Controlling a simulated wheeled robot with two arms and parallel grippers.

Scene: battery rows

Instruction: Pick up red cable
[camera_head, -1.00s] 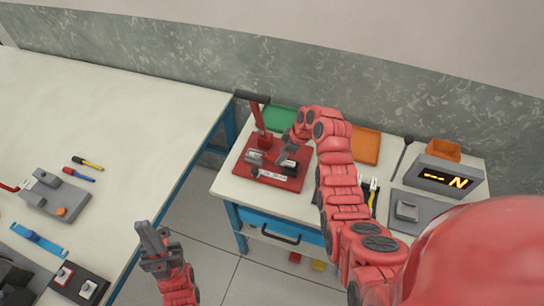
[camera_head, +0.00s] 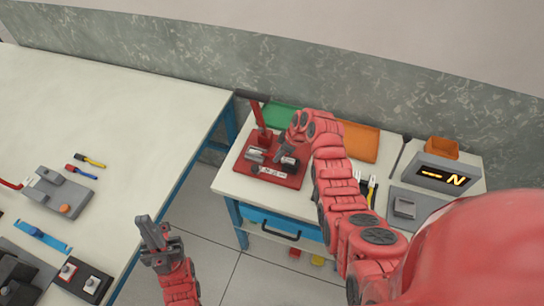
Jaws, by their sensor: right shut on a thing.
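A short red-and-blue piece (camera_head: 81,172) lies on the left bench beside a yellow-and-black one (camera_head: 90,160). A thin red strip (camera_head: 10,184) enters at the left edge, by a grey fixture. I cannot tell which of these is the red cable. My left gripper (camera_head: 154,228) hangs in front of the left bench's edge, fingers slightly apart and empty. My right gripper (camera_head: 285,158) is over the red press stand (camera_head: 290,181) on the right bench. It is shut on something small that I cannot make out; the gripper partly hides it.
The grey fixture (camera_head: 75,196) with an orange knob, a blue strip (camera_head: 42,236) and a dark switch box (camera_head: 82,280) are on the left bench. The right bench holds a green tray (camera_head: 282,116), an orange tray (camera_head: 359,143) and a display box (camera_head: 445,176). A floor gap separates the benches.

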